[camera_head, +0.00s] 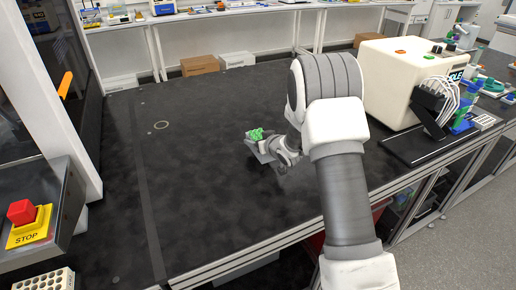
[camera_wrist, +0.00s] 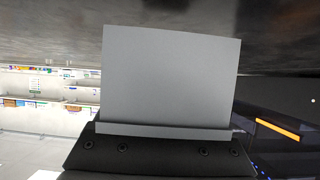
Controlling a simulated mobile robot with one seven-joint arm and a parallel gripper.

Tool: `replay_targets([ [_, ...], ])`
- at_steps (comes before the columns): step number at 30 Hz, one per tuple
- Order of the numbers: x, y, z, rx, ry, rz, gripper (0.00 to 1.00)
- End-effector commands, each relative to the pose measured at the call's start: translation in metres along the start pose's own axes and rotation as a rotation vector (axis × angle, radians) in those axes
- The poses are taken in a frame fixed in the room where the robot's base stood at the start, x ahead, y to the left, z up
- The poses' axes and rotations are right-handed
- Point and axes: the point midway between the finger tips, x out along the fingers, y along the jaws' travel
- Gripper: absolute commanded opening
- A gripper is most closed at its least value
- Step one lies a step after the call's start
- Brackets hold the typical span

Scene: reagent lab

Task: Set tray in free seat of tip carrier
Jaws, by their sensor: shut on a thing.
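My gripper (camera_head: 263,147) is over the middle of the black table in the head view, with grey plate-like fingers. It is shut on a small green thing (camera_head: 257,134), which I take to be the tray; only part of it shows above the fingers. In the wrist view a broad grey plate (camera_wrist: 170,75) on a black screwed mount fills the middle, and the green thing is hidden there. I cannot make out a tip carrier or its free seat for certain in either view.
A red stop button (camera_head: 21,211) on a yellow box stands at left. A pale rack with holes (camera_head: 45,280) is at the lower left corner. A white machine (camera_head: 400,75) stands at right, beside blue and green labware. The black table top (camera_head: 200,180) left of my arm is clear.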

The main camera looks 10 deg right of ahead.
Motion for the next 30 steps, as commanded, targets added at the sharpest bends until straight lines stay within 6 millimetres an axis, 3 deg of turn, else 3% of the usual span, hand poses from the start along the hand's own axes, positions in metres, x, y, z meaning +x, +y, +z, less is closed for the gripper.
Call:
replay_targets([
  [5,0.012,0.0,0.027,-0.001,-0.003,-0.001,0.18],
  [17,0.015,0.0,0.032,0.0,0.001,0.0,0.18],
  [18,0.014,0.0,0.031,0.0,0.0,0.0,0.78],
  [22,0.014,0.0,0.031,-0.001,0.0,0.0,1.0],
  [30,0.013,0.0,0.029,-0.001,0.0,0.0,1.0],
])
